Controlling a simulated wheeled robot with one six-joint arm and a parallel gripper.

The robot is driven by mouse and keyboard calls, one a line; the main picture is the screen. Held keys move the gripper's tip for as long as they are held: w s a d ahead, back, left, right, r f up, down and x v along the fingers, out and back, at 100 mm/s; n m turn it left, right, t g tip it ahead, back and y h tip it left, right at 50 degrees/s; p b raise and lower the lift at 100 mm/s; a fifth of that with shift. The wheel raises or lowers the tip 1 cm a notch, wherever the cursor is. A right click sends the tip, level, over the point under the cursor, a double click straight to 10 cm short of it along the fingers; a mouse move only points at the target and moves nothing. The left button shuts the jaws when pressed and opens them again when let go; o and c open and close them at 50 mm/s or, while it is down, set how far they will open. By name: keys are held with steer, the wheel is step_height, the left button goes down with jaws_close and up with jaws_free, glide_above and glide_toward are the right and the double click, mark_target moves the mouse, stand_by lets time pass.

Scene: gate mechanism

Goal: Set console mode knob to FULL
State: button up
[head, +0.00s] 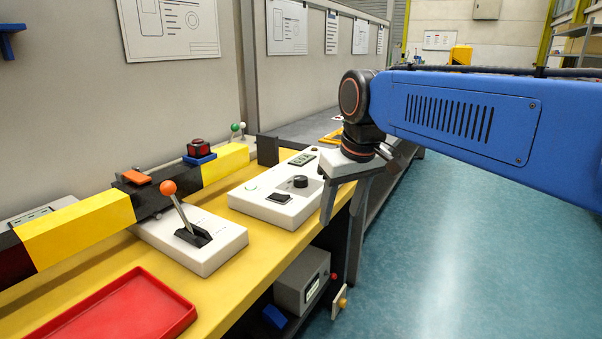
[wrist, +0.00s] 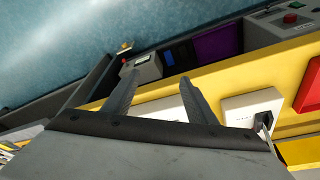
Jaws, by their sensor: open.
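The console (head: 272,203) is a white box on the yellow bench. On its top are a round black mode knob (head: 300,181), a dark rocker switch and a small display. The knob's pointer and markings are too small to read. My gripper (head: 328,212) hangs just right of the console near the bench's front edge, apart from the knob. In the wrist view my gripper (wrist: 158,78) has its two fingers spread and empty. Part of the white console (wrist: 162,108) shows behind and between the fingers; the knob is not visible there.
A lever box (head: 200,243) with an orange-balled lever stands left of the console. A striped barrier beam (head: 80,230) runs behind it. A red tray (head: 130,312) lies at the front left. A grey box (head: 303,280) sits below the bench. Open floor lies to the right.

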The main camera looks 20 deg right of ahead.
steer(key=w+r+n+g, duration=0.1)
steer(key=w+r, duration=0.9)
steer(key=w, duration=0.2)
steer(key=n+g, duration=0.2)
glide_toward(301, 177)
steer(key=shift+y, duration=0.3)
step_height(301, 177, down, 8)
steer(key=shift+a+f, duration=0.1)
steer(key=shift+f, duration=0.05)
steer(key=c, duration=1.1)
